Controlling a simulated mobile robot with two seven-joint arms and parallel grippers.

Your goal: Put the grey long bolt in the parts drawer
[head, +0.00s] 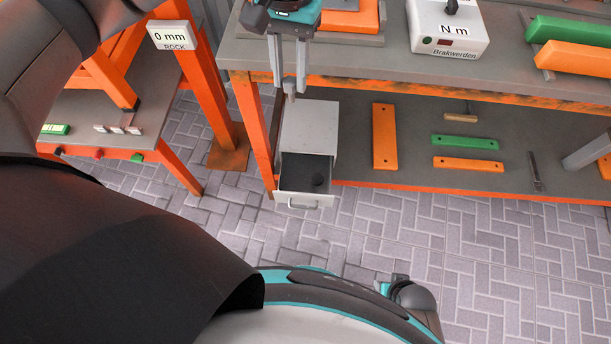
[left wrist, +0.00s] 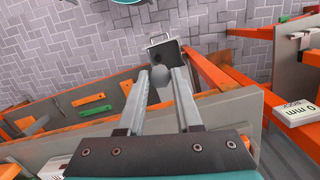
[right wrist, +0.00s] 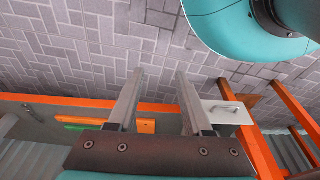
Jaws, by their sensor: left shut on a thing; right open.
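My left gripper (head: 289,87) is shut on the grey long bolt (head: 290,93), above the cabinet of the parts drawer. In the left wrist view the bolt's rounded grey end (left wrist: 158,77) shows between the fingertips (left wrist: 161,74). The parts drawer (head: 304,200) is pulled out of its white cabinet, and a dark round thing (head: 318,180) lies inside. The drawer also shows beyond the bolt in the left wrist view (left wrist: 158,41), and at the right in the right wrist view (right wrist: 228,115). My right gripper (right wrist: 159,75) is open and empty.
The lower shelf (head: 360,170) holds more planks. An orange-legged table (head: 80,115) stands at the left. The paved floor before the drawer is clear.

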